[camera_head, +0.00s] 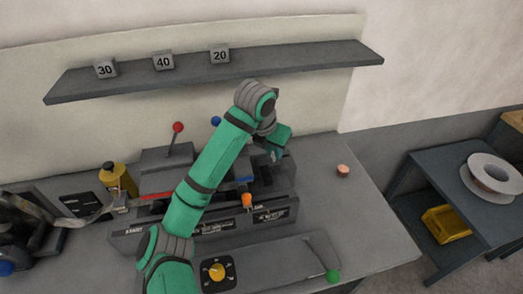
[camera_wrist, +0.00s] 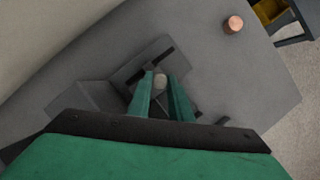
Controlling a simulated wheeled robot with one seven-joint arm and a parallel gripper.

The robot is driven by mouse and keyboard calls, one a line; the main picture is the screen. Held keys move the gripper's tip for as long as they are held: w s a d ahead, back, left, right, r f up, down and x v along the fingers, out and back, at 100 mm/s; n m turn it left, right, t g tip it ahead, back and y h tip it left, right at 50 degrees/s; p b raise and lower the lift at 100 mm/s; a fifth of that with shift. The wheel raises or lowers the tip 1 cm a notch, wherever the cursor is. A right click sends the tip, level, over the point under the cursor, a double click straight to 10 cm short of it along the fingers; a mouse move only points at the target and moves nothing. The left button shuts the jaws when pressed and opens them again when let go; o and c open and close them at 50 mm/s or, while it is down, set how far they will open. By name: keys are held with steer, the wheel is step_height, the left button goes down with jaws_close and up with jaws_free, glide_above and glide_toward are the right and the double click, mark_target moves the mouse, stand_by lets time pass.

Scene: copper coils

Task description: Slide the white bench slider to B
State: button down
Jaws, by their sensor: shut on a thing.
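The white bench slider shows in the wrist view as a pale knob (camera_wrist: 160,80) between my two fingertips, over a dark slot in the grey bench unit (camera_wrist: 140,62). My gripper (camera_wrist: 160,84) is shut on this knob. In the head view my green gripper (camera_head: 276,152) is at the back right of the grey bench unit (camera_head: 180,240), and the white slider is hidden behind it. The B mark cannot be made out in either view.
A red-knobbed lever (camera_head: 178,128), a blue knob (camera_head: 216,121) and an orange knob (camera_head: 247,200) stand near my arm. A yellow bottle (camera_head: 118,180) is at left. A copper piece (camera_head: 343,170) lies on the clear right side of the bench. A shelf (camera_head: 290,55) hangs above.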

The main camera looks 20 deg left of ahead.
steer(key=c, duration=1.6)
jaws_free()
steer(key=shift+c, duration=0.2)
steer(key=v, duration=1.1)
steer(key=shift+f, duration=0.1)
